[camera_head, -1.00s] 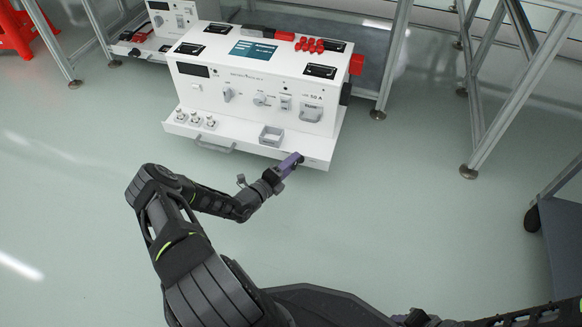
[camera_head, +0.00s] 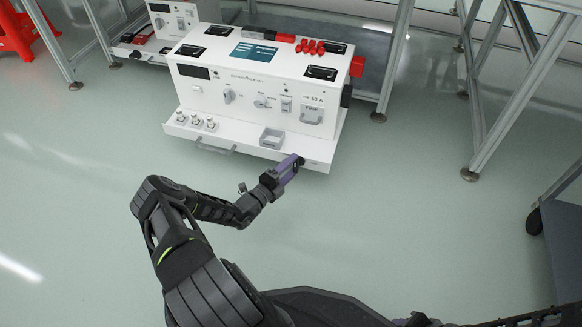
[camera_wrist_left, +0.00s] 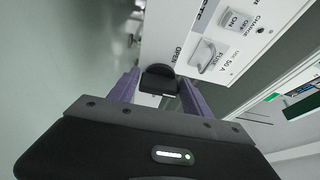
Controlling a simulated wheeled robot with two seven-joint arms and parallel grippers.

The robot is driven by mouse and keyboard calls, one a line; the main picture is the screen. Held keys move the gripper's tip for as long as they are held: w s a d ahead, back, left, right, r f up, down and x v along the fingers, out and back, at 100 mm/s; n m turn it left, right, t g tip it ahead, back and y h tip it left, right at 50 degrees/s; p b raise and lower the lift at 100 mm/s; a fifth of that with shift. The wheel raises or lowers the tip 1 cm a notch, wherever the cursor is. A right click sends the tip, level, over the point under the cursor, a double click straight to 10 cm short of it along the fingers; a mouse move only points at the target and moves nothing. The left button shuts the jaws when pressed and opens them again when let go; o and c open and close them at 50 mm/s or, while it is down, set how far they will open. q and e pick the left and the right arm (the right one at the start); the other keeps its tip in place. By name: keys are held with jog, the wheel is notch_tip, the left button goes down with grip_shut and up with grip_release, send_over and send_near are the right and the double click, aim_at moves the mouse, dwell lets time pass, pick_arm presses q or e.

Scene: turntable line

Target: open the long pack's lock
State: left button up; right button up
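The long pack (camera_head: 262,85) is a white box with switches, knobs and a handle on its front, on a white base with a front ledge. Its lock (camera_wrist_left: 158,79) seems to be the black piece by the word OPEN in the left wrist view. My left gripper (camera_head: 289,168) is at the ledge's right front corner. In the left wrist view its purple fingers (camera_wrist_left: 160,88) stand apart on both sides of the black piece. I cannot tell whether they press on it. My right gripper (camera_head: 408,320) barely shows at the bottom edge.
Several red caps (camera_head: 311,46) sit on the pack's top. A grey handle (camera_head: 214,146) is on the ledge's front. Another white unit (camera_head: 172,18) stands behind left. Metal frame legs (camera_head: 495,95) stand on the right. The floor in front is clear.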

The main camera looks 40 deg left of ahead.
pick_arm(q)
jog(key=o, duration=0.3)
jog(key=shift+o, duration=0.2)
jog(key=shift+s, duration=0.1)
jog(key=s+p, duration=0.3)
jog(key=s, duration=0.4)
jog(key=shift+s+a, duration=0.2)
jog(key=shift+s, duration=0.1)
